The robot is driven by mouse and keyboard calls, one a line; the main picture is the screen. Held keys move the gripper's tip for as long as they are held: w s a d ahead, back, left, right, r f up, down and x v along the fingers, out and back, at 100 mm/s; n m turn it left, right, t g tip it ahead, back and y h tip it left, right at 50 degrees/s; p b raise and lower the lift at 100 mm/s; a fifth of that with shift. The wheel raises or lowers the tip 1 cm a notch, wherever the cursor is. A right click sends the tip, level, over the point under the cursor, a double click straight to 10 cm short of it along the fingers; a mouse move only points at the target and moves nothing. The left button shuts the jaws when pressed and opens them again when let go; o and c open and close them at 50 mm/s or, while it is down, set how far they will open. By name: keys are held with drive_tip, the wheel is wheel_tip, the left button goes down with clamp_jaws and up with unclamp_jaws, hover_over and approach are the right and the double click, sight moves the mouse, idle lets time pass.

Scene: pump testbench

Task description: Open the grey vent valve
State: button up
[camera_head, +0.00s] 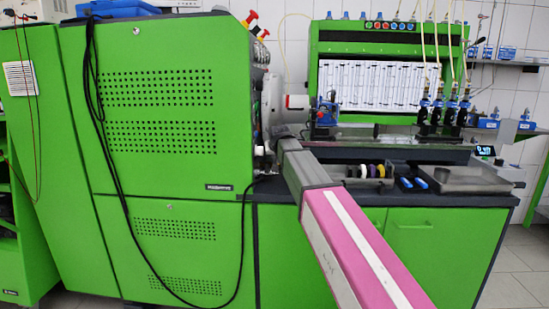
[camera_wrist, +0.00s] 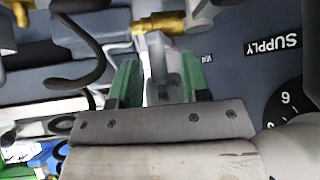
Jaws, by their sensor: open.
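In the wrist view, my gripper (camera_wrist: 160,64) has two green fingers, spread apart. A grey vent valve handle (camera_wrist: 158,46) stands between them, below a brass fitting (camera_wrist: 160,22). The left finger is to its left and the right finger to its right. I cannot tell whether either finger touches it. In the head view, my arm reaches to the machine beside the green cabinet, and its far end is too hidden to show the gripper or the valve.
A dark panel carries a SUPPLY label (camera_wrist: 272,44) and a round dial (camera_wrist: 289,104). A dark curved hose (camera_wrist: 88,62) runs close on the left. The green cabinet (camera_head: 165,60) and the bench with a metal tray (camera_head: 466,179) flank my arm.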

drive_tip(key=shift+w+f, duration=0.1)
drive_tip(key=shift+f, duration=0.05)
clamp_jaws()
